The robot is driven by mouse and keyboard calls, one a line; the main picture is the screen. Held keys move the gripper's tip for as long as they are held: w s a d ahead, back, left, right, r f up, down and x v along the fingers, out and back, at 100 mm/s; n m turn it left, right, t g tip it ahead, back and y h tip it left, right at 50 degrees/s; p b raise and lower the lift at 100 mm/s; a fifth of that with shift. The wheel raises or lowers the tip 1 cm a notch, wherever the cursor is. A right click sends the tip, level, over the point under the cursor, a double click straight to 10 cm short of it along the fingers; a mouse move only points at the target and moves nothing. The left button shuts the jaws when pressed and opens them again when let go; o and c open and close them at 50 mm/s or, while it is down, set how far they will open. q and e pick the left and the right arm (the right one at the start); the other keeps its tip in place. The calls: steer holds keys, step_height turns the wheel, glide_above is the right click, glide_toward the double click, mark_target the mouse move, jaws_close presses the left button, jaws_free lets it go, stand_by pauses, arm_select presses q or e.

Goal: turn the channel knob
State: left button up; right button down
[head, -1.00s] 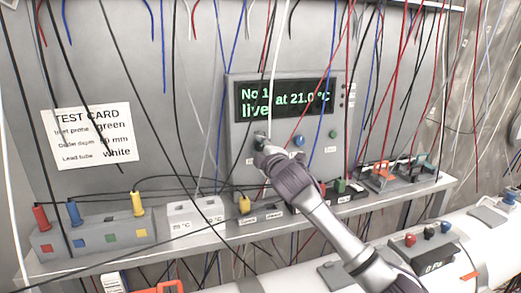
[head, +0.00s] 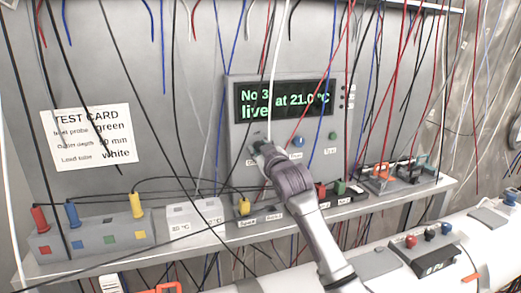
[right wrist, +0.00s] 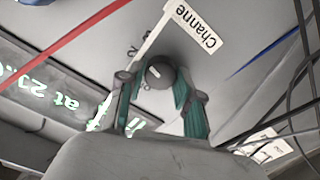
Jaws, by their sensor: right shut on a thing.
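The channel knob (right wrist: 160,73) is a dark round knob with a pale mark, beside a label (right wrist: 194,27) reading "Channe...". My right gripper (right wrist: 155,92) has its green-lined fingers on both sides of the knob and is shut on it. In the head view my right gripper (head: 263,150) reaches the lower left of the grey meter box (head: 236,125) and mostly hides the knob. The meter's display (head: 287,98) reads "No 3", "live", "at 21.0 °C". My left gripper is not in view.
A blue button (head: 298,141) and a green button (head: 332,135) sit right of the knob. Many thin hanging wires cross in front of the panel. A shelf (head: 120,258) below carries a block with coloured plugs (head: 95,236). A test card (head: 92,136) hangs at left.

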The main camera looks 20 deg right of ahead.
steer(key=shift+m, duration=1.7)
steer(key=c, duration=0.8)
jaws_free()
steer(key=shift+o, duration=0.2)
steer(key=s, duration=1.2)
steer(key=shift+d, duration=0.2)
